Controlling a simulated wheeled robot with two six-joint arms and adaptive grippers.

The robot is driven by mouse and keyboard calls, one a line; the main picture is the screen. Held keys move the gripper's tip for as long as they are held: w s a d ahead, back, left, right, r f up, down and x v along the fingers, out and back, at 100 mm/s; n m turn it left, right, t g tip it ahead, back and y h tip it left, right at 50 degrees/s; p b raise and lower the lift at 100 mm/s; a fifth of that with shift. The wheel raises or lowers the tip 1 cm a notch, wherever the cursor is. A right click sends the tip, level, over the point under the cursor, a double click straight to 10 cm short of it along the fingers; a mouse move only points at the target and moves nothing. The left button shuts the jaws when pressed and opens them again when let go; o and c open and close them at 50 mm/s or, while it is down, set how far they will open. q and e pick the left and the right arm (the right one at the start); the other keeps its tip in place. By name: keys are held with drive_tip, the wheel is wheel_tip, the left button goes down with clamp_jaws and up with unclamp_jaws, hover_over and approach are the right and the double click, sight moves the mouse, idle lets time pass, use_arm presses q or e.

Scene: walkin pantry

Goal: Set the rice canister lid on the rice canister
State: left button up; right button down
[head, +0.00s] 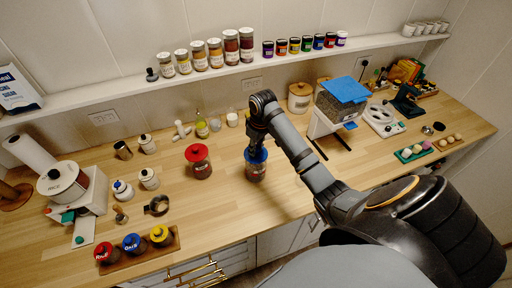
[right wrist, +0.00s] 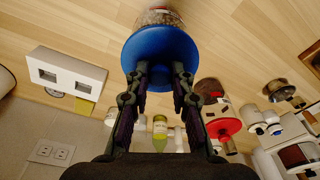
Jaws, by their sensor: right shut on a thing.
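My right gripper (head: 258,142) is shut on a blue lid (head: 264,156), seen from above at the middle of the counter. The label is too small to read. I cannot tell whether the lid rests on the rim or is just above it. My left gripper is out of view.
A red-lidded jar (head: 201,170) stands just left. Red, blue and yellow-topped jars stand on a wooden tray (head: 171,247) at the front left. A white dispenser with a blue top (head: 340,91) stands right. The counter front between is clear.

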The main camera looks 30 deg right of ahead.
drive_tip(key=shift+f, duration=0.6)
drive_tip(key=c, duration=1.4)
unclamp_jaws()
drive_tip(key=shift+c, duration=0.2)
